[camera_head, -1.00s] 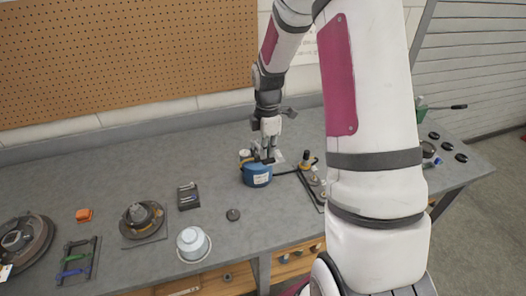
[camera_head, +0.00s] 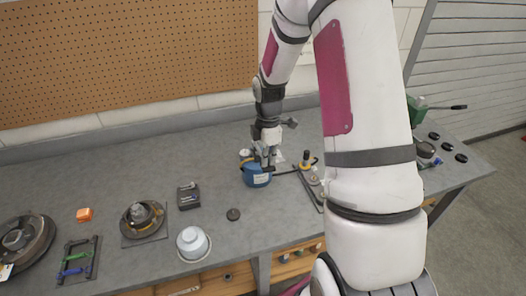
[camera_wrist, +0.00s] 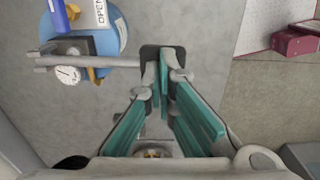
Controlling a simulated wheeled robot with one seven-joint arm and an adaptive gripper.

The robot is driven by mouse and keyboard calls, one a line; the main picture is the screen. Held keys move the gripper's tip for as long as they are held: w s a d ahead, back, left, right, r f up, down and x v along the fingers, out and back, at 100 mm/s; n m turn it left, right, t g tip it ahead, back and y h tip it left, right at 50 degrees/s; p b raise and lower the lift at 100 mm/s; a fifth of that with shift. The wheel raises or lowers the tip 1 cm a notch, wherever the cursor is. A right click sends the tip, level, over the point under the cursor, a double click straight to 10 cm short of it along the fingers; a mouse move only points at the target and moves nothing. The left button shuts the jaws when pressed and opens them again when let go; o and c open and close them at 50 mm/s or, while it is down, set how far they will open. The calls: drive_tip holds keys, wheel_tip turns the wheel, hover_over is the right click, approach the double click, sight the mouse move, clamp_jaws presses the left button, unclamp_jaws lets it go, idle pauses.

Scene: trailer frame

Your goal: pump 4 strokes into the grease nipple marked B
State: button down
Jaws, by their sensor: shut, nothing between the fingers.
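The blue round grease pump (camera_head: 257,178) stands on the grey bench in the head view. In the wrist view its blue body (camera_wrist: 112,35) is at upper left, with a white dial gauge (camera_wrist: 68,74) and a grey bar like a lever (camera_wrist: 100,61) reaching right. My gripper (camera_head: 268,166) is over the pump's right side, pointing down. In the wrist view my gripper (camera_wrist: 163,58) is shut and empty, its tips at the bar's right end; I cannot tell whether they touch. A dark hose runs right to a yellow-and-black fitting (camera_head: 307,161) by a plate (camera_head: 311,188) with small parts. No letter B is readable.
My arm hides part of the right bench. The bench behind the pump is clear.

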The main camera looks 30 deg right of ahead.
sight(268, 168)
drive_tip(key=shift+s+f, duration=0.15)
drive_tip(key=shift+f, duration=0.85)
drive_tip(key=shift+f, duration=1.1)
drive_tip(key=shift+w+d+r+p, duration=0.1)
drive_tip(key=shift+r+p, duration=0.15)
drive_tip(key=shift+r, duration=1)
drive_tip(key=shift+w+a+r+p, duration=0.1)
drive_tip(key=shift+r+p, duration=0.2)
drive_tip(key=shift+r, duration=0.9)
drive_tip(key=shift+w+d+r+p, duration=0.1)
drive_tip(key=shift+r+p, duration=0.15)
drive_tip(key=shift+r, duration=1)
drive_tip(key=shift+w+r, duration=0.15)
drive_tip(key=shift+r, duration=1.1)
drive_tip(key=shift+w+r, duration=0.15)
drive_tip(key=shift+r, duration=1.05)
